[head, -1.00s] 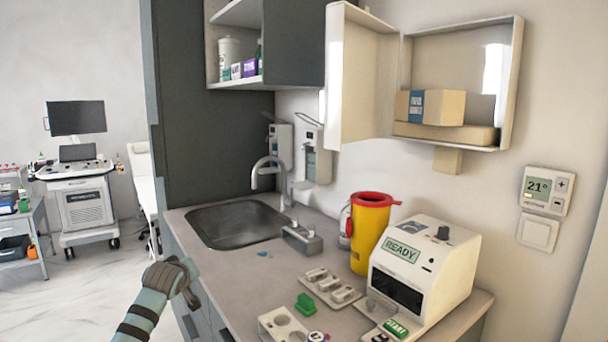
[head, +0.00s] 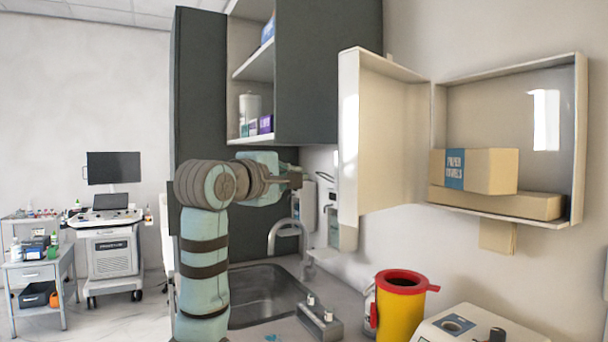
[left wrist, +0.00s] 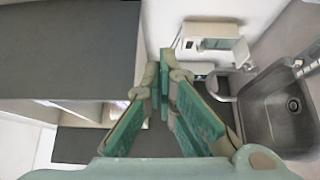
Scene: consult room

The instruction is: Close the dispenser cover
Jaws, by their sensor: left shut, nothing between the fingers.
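The paper towel dispenser (head: 560,130) is an open cream box on the wall at the right of the head view. Its cover (head: 395,150) stands swung open at its left side. A carton of paper towels (head: 482,170) sits inside. My left gripper (head: 298,178) is raised to the left of the cover, apart from it in the picture, beside the grey cabinet. In the left wrist view, the left gripper's fingers (left wrist: 163,85) are closed together with nothing between them. My right gripper is not in view.
A wall cabinet (head: 320,70) with an open shelf is above my left arm.

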